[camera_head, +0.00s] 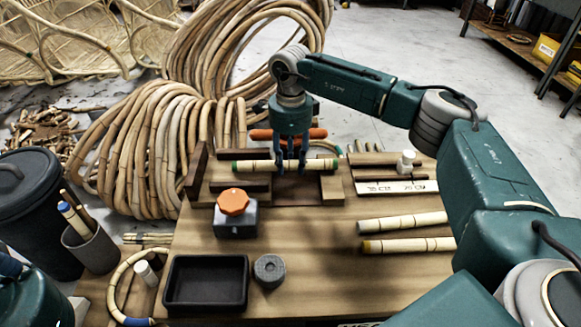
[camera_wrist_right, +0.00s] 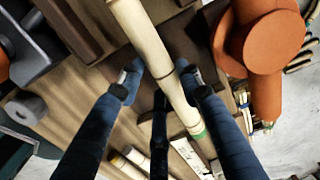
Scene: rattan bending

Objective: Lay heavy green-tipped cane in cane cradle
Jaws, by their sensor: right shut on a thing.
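The green-tipped cane (camera_head: 260,166) is a pale jointed stick with green bands at its ends, lying level from left to right in the head view. My right gripper (camera_head: 290,168) is shut on it near its middle, from above. The wooden cradle (camera_head: 331,188), of dark and pale blocks, lies directly below the cane. I cannot tell whether the cane touches it. My left gripper is out of view.
Two more canes (camera_head: 404,223) lie on the bench at right. An orange-knobbed block (camera_head: 235,222), a black tray (camera_head: 206,308) and a grey ring (camera_head: 269,270) stand in front. An orange tool (camera_head: 262,135) lies behind the cane. Coiled rattan (camera_head: 150,150) is at left.

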